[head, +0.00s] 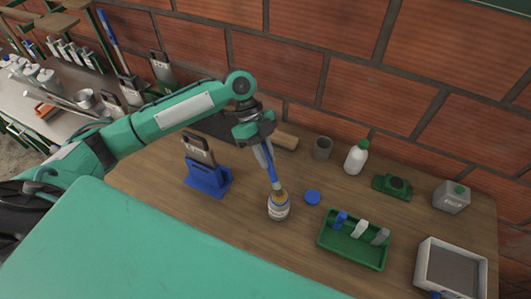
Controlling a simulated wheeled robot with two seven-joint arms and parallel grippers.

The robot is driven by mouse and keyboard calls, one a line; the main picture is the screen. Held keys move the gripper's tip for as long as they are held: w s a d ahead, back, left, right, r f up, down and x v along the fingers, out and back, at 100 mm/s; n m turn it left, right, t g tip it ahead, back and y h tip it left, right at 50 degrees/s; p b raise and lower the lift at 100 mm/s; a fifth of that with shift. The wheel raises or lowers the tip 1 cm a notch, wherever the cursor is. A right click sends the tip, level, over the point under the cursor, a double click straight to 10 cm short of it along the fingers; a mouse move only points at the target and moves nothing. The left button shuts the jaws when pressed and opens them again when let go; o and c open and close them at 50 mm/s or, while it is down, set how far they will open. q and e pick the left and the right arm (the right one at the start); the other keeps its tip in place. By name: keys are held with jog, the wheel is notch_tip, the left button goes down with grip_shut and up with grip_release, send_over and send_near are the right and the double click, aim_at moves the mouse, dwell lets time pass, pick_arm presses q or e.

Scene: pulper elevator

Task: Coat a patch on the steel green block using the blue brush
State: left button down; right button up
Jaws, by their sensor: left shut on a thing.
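My left gripper (262,143) is shut on the blue brush (271,172), whose handle slants down to the right. The brush's lower end is at the mouth of a small open jar (278,209) with a pale label, and its tip is hidden there. A dark green block-like thing (392,187) with dark rounded parts on top lies at the right back of the bench. I cannot tell for sure that it is the steel green block. My right gripper is not in view.
A blue lid (312,197) lies beside the jar. A green tray (350,257) holds several small pieces. A brick wall bounds the back.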

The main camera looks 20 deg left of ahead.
pick_arm(q)
jog(key=shift+r+p, duration=3.05)
jog(key=shift+r, duration=0.45)
jog(key=shift+f, duration=0.15)
